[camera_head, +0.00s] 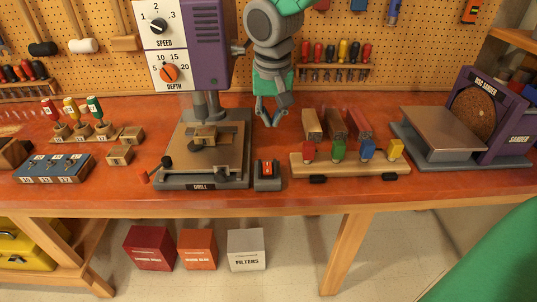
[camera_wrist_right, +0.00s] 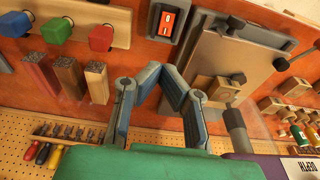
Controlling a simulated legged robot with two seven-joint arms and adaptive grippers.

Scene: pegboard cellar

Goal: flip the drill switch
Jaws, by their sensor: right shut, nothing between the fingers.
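The drill switch (camera_head: 267,168) is a red rocker on a small grey box at the table's front, just right of the drill base. It also shows at the top of the right wrist view (camera_wrist_right: 166,23), marked 0 and 1. The drill (camera_head: 203,185) stands left of it, with a purple and white head above. My right gripper (camera_head: 270,122) is shut and empty, above the table behind the switch and apart from it. Its fingers also show in the right wrist view (camera_wrist_right: 159,73), pointing toward the switch. My left gripper is not in view.
A wooden rack with coloured blocks (camera_head: 350,163) stands right of the switch, with wood pieces (camera_head: 335,123) behind it. A disc sander (camera_head: 487,115) stands at the far right. A blue box (camera_head: 54,169) is at the left. The table strip before the switch is clear.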

